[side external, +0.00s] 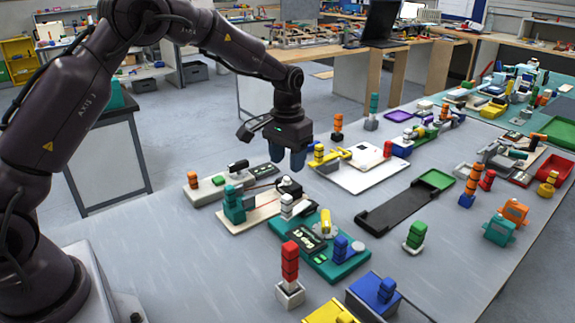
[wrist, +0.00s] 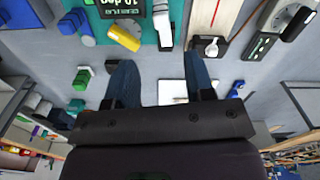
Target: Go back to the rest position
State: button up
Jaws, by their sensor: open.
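My gripper (side external: 288,162) hangs from the arm, pointing down, above the back part of the work table in the side view. Its two blue fingers are apart, with nothing seen between them. In the wrist view the fingers of my gripper (wrist: 160,80) also stand apart, with the grey table top between and beyond them. A teal board (side external: 345,268) with a black panel and a yellow cylinder lies in front of the gripper. A cream board (side external: 240,226) with teal and white blocks lies to the left of it. No contact between the fingers and any object shows.
A white panel (side external: 362,181) and a black tray (side external: 372,218) with a green end lie to the right. A red block stack (side external: 290,263) and a blue box (side external: 372,296) stand at the front. Several small stacks stand around. The front left table surface (side external: 150,255) is clear.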

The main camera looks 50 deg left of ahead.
jog(key=s+d+r+t, duration=0.2)
jog(key=s+r, duration=0.3)
jog(key=s, duration=0.4)
jog(key=s+d+r+m+t, duration=0.1)
jog(key=s+r, duration=0.4)
jog(key=s, duration=0.5)
jog(key=s+d+r+m+t, duration=0.1)
jog(key=s+d+r+t, duration=0.1)
jog(key=s+r, duration=0.4)
jog(key=s+d, duration=0.1)
jog(key=s, duration=0.2)
jog(key=shift+s+t, duration=0.25)
jog(key=shift+t, duration=0.05)
